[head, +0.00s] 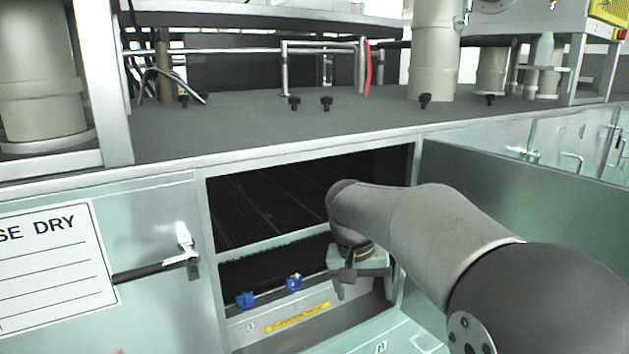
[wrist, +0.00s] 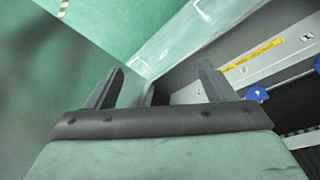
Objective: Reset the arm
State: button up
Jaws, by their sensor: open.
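My gripper (head: 345,285) hangs at the end of my grey arm in the head view, in front of the right part of an open cabinet bay (head: 290,200). In the wrist view my gripper (wrist: 160,85) shows two dark fingers set wide apart, with nothing between them. The fingers point down toward the bay's lower front edge and the green floor (wrist: 120,30). My arm hides part of the bay's right side and the open door behind it.
Blue clips (head: 294,283) sit on the bay's lower ledge, above a yellow label (head: 297,317). An open door (head: 520,195) stands at the right. A closed door with a dark handle (head: 150,271) and a sign (head: 50,265) is at the left. A grey worktop (head: 230,130) lies above.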

jog(key=s+d+f, duration=0.1)
jog(key=s+f, duration=0.1)
jog(key=s, duration=0.6)
jog(key=s+d+f+n+y, duration=0.1)
jog(key=s+d+f, duration=0.1)
jog(key=s, duration=0.7)
jog(key=s+d+f+n+g+y+p, duration=0.1)
jog(key=s+f, duration=0.3)
jog(key=s, duration=0.5)
jog(key=shift+d+f, duration=0.2)
jog(key=shift+d, duration=0.25)
